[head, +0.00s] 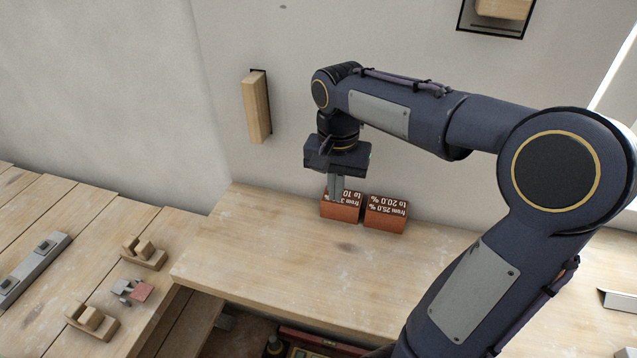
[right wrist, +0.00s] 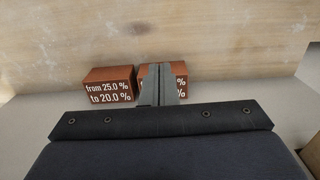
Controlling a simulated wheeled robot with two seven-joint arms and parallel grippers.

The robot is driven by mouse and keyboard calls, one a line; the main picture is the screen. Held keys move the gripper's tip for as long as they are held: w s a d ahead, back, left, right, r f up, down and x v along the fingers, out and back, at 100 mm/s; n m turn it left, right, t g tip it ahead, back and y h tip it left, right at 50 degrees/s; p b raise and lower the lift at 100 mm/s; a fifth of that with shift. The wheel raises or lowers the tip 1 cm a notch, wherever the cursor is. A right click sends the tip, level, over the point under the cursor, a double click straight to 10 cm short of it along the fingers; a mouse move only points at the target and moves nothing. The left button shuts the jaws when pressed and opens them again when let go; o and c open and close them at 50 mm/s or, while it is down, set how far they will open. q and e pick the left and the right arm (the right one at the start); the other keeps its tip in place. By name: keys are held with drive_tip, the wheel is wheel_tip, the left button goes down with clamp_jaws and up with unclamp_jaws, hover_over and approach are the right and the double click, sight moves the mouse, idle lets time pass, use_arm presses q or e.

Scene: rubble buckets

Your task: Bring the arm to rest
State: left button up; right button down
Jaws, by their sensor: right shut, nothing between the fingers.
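My right arm reaches in from the right in the head view. Its right gripper (head: 335,187) points down over the wooden table (head: 260,240), with its fingers together and empty. The fingers also show in the right wrist view (right wrist: 159,85), where they overlap the label of one brown box. That box (head: 341,211) stands behind or below the fingertips; I cannot tell whether they touch it. A second brown box (head: 386,213), labelled "from 25.0 % to 20.0 %", stands beside it and also shows in the right wrist view (right wrist: 108,90). My left gripper is not in view.
A wooden block (head: 256,107) sticks out from the wall. On the lower-left planks lie a grey bar (head: 32,268), wooden pieces (head: 144,252) and a small grey-and-red item (head: 132,291). A grey metal piece (head: 618,300) lies at the right. The table's left part is clear.

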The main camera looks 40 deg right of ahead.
drive_tip(key=shift+a+r, duration=0.1)
drive_tip(key=shift+r, duration=0.1)
drive_tip(key=shift+s, duration=0.1)
drive_tip(key=s+a+f+n+t+y, duration=0.2)
drive_tip(key=s+a+n, duration=0.2)
drive_tip(key=s, duration=0.3)
drive_tip(key=s+a+f+n+t+y, duration=0.1)
drive_tip(key=s+a+f+n+t, duration=0.1)
drive_tip(key=s+a, duration=0.4)
drive_tip(key=a+n+t, duration=0.1)
drive_tip(key=n, duration=0.1)
drive_tip(key=shift+s+a+f+n+t+y, duration=0.3)
drive_tip(key=shift+s+f+y, duration=0.05)
drive_tip(key=shift+s+y, duration=0.05)
